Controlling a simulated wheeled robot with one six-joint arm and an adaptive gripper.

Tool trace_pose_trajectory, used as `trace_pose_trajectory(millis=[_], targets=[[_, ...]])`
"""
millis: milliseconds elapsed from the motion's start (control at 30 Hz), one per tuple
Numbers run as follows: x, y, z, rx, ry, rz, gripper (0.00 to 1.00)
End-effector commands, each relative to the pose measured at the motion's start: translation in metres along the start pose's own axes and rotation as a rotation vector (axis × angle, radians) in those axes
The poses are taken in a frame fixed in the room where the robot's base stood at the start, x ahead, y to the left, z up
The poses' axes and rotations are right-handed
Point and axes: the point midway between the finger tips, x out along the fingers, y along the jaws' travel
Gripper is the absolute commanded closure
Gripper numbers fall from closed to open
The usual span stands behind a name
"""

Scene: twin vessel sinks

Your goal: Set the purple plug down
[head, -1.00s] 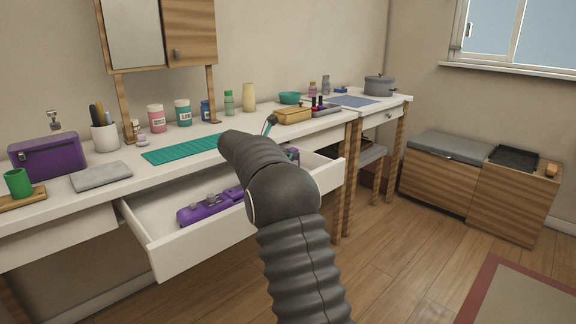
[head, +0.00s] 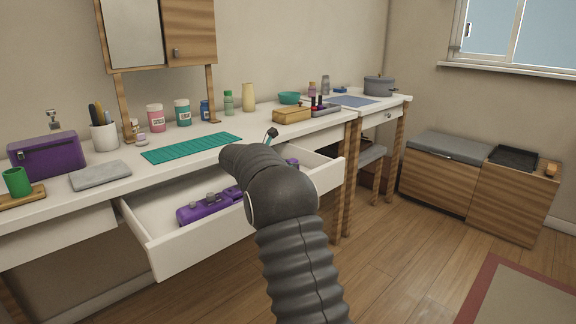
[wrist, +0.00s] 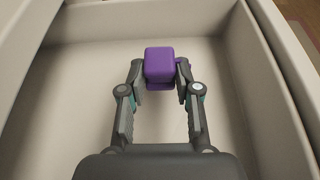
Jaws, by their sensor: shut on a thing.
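In the wrist view the purple plug (wrist: 160,64), a rounded block, sits between the fingertips of my gripper (wrist: 159,75). My gripper is shut on it. The pale drawer floor shows around and beneath the plug; I cannot tell whether they touch. In the head view my arm hides most of the gripper. A small purple patch (head: 292,163) shows just past the arm, within the right part of the open drawer (head: 165,252).
A purple item with grey knobs (head: 208,207) lies in the drawer, left of my arm. The drawer walls stand close around the gripper. The counter above holds a teal mat (head: 192,147), a grey cloth (head: 100,176), a wooden box (head: 292,115) and several bottles.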

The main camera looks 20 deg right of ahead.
Motion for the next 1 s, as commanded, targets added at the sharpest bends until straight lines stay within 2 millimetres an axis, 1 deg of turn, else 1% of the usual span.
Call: trace_pose_trajectory(millis=[33,100,133,167,200,233,533,633,700,767,1000], targets=[[0.003,0.000,-0.009,-0.008,0.008,-0.004,1.00],[0.003,0.000,-0.010,-0.009,0.009,-0.004,1.00],[0.004,0.000,-0.011,-0.009,0.010,-0.005,0.63],[0.004,0.000,-0.011,-0.010,0.010,-0.005,0.55],[0.004,0.000,-0.012,-0.010,0.011,-0.005,0.45],[0.004,0.000,-0.013,-0.011,0.012,-0.005,0.43],[0.004,0.000,-0.015,-0.012,0.014,-0.006,0.43],[0.002,0.000,-0.009,-0.011,0.014,-0.005,0.43],[-0.001,0.000,-0.001,-0.009,0.014,-0.005,0.43],[-0.012,0.001,-0.003,-0.011,0.013,-0.004,0.43],[-0.064,0.001,0.002,-0.008,0.008,-0.001,0.43]])
